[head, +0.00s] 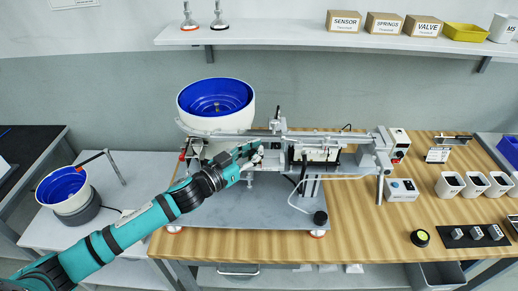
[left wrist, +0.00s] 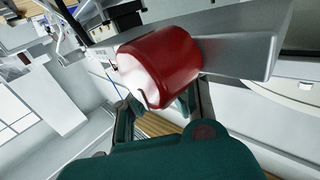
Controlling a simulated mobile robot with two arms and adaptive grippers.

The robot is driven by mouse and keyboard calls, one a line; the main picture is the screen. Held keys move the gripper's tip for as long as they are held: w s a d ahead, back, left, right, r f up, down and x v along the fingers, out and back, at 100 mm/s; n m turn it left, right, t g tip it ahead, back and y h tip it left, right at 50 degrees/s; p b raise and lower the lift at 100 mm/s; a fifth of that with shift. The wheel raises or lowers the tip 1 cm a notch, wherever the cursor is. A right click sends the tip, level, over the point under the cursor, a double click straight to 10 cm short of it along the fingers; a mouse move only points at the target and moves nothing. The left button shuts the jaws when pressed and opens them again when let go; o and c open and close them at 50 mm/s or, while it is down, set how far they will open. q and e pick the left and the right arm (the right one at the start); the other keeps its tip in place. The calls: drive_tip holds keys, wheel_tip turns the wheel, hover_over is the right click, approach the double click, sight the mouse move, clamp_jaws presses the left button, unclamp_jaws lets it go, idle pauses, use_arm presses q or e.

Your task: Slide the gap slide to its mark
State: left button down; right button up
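My left gripper (head: 250,157) reaches in from the left to the front of the metal gantry rail (head: 225,136), just right of the big white bowl. In the left wrist view a red rounded knob (left wrist: 160,65) sits on a grey metal bar (left wrist: 240,45). Teal gripper parts (left wrist: 160,160) lie below and behind the knob. I cannot tell whether the fingers touch it or how far apart they are. The gap slide and its mark cannot be singled out for sure; the arm hides part of that area. My right gripper is out of view.
A white bowl feeder (head: 235,112) with blue inside stands behind my forearm. A grey base plate (head: 265,213) lies under the gantry on the wooden table (head: 350,240).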

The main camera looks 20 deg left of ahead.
use_arm(q)
drive_tip(key=c, duration=1.9)
unclamp_jaws()
drive_tip(key=shift+s+d+f, duration=0.15)
drive_tip(key=shift+s+f, duration=0.05)
drive_tip(key=shift+f, duration=0.1)
drive_tip(key=o, duration=0.7)
drive_tip(key=shift+s+r, duration=0.15)
drive_tip(key=shift+s, duration=0.05)
drive_tip(key=shift+c, duration=0.2)
drive_tip(key=shift+s+a, duration=0.4)
drive_tip(key=v, duration=1.1)
drive_tip(key=shift+r, duration=0.2)
drive_tip(key=shift+d, duration=0.15)
